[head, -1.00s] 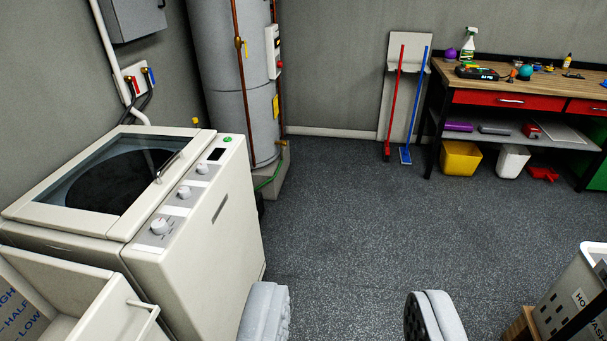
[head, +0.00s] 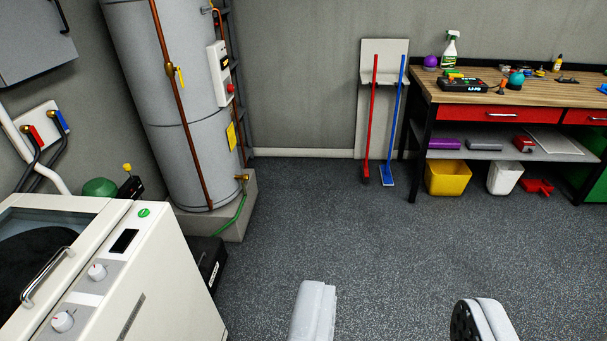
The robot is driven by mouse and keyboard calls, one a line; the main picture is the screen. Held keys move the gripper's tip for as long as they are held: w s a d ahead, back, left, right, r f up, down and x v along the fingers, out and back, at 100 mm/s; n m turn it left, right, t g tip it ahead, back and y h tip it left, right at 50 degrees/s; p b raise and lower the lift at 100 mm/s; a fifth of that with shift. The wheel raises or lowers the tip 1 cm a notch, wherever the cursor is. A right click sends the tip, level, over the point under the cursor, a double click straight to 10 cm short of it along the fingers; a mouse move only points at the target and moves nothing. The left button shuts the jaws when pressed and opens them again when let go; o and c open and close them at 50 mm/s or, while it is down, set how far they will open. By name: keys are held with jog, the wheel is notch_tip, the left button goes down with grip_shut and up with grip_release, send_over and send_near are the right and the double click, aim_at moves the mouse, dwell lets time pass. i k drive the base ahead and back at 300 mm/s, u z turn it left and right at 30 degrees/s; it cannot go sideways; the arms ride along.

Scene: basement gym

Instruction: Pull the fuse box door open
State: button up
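A grey metal box (head: 35,45) hangs on the left wall at the upper left of the head view, cut off by the picture edge. It looks like the fuse box. A dark bar handle (head: 66,18) shows at its right side, and its door looks shut. My gripper (head: 398,316) is at the bottom of the view, right of centre. Its two pale fingers are wide apart with only floor between them. It is open, empty and well away from the box.
A white washing machine (head: 150,265) stands below the box at left, with hoses and taps (head: 45,130) behind it. A grey water heater (head: 180,110) stands past it. A workbench (head: 520,92) is at right. The middle floor (head: 330,220) is clear.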

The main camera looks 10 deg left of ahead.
aim_at(35, 39)
jog(key=i, duration=1.25)
jog(key=u, duration=0.25)
jog(key=i, duration=1.25)
jog(key=u, duration=0.5)
jog(key=i, duration=1.35)
jog(key=u, duration=0.3)
